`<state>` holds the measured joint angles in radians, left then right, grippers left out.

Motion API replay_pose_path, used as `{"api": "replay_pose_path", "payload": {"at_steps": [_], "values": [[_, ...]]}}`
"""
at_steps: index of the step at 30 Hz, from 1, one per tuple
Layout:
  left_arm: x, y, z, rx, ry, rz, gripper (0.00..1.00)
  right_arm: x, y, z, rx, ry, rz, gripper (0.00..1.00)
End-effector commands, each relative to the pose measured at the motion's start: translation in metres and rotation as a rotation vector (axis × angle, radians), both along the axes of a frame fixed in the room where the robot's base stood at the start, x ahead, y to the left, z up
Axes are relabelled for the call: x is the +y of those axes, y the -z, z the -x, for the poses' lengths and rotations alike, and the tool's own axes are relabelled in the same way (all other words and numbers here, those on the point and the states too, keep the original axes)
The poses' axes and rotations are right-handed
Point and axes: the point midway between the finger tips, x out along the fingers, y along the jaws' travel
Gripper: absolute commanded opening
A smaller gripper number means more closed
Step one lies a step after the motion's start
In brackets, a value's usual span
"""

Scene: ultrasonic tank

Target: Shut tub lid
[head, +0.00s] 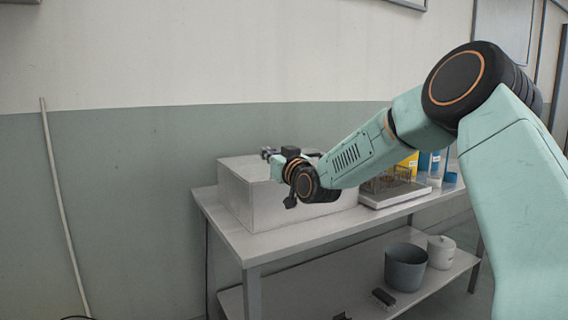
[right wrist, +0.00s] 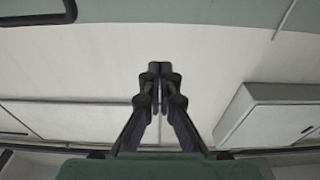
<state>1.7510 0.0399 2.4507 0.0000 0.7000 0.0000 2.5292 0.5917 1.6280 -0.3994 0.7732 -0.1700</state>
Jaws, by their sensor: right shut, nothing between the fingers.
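The tub (head: 250,205) is a pale metal box at the left end of the table. No raised lid shows above it, and my right arm covers part of its top, so I cannot make out the lid clearly. My right gripper (head: 267,154) is at the tub's top, near its back edge in the picture; I cannot tell whether it touches. In the right wrist view its fingers (right wrist: 159,72) are together with nothing between them. My left gripper is not in view.
The table (head: 290,236) has a tray with a wire rack (head: 392,182), a yellow container (head: 408,163) and blue-labelled bottles to the right. A grey bucket (head: 405,268) and a white lidded pot (head: 441,252) stand on the lower shelf. A pole (head: 62,205) leans on the wall.

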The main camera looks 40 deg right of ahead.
Motion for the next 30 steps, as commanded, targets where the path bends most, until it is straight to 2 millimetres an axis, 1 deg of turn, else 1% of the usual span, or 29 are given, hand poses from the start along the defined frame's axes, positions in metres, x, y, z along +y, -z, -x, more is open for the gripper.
{"api": "replay_pose_path", "payload": {"at_steps": [1,9,15,21,27,30], "values": [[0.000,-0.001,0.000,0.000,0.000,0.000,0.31,0.001,0.004,0.008,0.003,-0.001,-0.006,0.00],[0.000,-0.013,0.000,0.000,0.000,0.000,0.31,0.006,0.018,0.049,0.002,0.000,-0.007,0.00],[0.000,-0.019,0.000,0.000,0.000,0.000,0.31,0.009,0.026,0.070,0.001,0.001,-0.002,0.00],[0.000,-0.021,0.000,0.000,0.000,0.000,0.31,0.010,0.030,0.078,0.000,0.000,0.000,0.00],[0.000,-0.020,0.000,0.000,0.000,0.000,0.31,0.010,0.030,0.079,0.000,-0.001,-0.001,0.00],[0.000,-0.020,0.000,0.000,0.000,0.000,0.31,0.010,0.033,0.078,0.007,-0.006,-0.047,0.00]]}}
